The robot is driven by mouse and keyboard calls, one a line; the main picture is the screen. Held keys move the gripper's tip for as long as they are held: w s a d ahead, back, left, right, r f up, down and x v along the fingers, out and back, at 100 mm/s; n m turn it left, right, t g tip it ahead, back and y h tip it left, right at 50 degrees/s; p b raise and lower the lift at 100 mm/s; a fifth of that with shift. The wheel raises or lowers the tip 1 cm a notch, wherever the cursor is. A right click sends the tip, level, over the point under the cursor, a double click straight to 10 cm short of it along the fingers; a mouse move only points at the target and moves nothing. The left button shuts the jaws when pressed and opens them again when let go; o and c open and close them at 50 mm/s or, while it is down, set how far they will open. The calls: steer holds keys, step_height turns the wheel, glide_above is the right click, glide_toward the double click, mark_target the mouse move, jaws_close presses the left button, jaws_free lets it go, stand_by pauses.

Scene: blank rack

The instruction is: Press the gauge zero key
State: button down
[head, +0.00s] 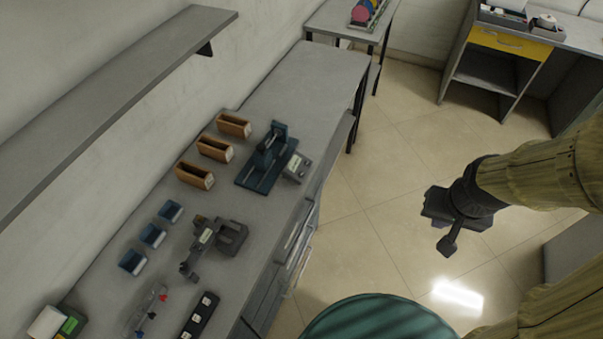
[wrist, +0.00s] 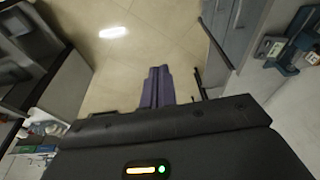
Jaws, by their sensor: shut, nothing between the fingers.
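A dark blue stand (head: 262,165) with a small grey box (head: 297,168) at its right side is on the grey bench. The box has pale markings, and I cannot make out a zero key on it. A dark grey device (head: 218,237) with a pale label is nearer on the same bench; its keys are also too small to tell. My gripper (head: 447,244) is over the open floor, to the right of the bench and apart from it. Its fingers (wrist: 158,88) are together and empty in the wrist view. The blue stand (wrist: 283,58) also shows at that view's right edge.
Several orange-brown bins (head: 215,149) and blue bins (head: 152,235) line the wall side of the bench (head: 300,90). A black strip with white squares (head: 199,316) lies at the near end. A shelf (head: 120,90) overhangs the wall side.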

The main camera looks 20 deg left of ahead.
steer(key=w+a+f+m+y+b, duration=0.1)
steer(key=w+a+f+m+b, duration=0.15)
steer(key=w+a+f, duration=0.4)
steer(key=m+t+y+b, duration=0.25)
steer(key=m+y, duration=0.35)
steer(key=m, duration=0.4)
glide_toward(301, 175)
steer(key=d+r, duration=0.3)
steer(key=d, duration=0.4)
steer(key=w+a+r+m+t+y+b, duration=0.1)
steer(key=w+a+m+t+y, duration=0.1)
steer(key=a+m, duration=0.4)
steer(key=w+m+t, duration=0.1)
steer(key=m, duration=0.1)
steer(key=shift+a+r+m+y, duration=0.15)
steer(key=shift+r+m+y, duration=0.05)
steer(key=shift+m+y, duration=0.2)
steer(key=shift+w+f, duration=0.1)
steer(key=shift+w, duration=0.05)
steer(key=a+f+b, duration=0.1)
steer(key=f+b, duration=0.1)
steer(key=a+f+b, duration=0.1)
steer(key=f+b, duration=0.1)
steer(key=f, duration=0.1)
steer(key=a+f+b, duration=0.1)
steer(key=f+b, duration=0.1)
steer(key=f, duration=0.1)
steer(key=shift+w+a, duration=0.2)
steer(key=shift+a, duration=0.15)
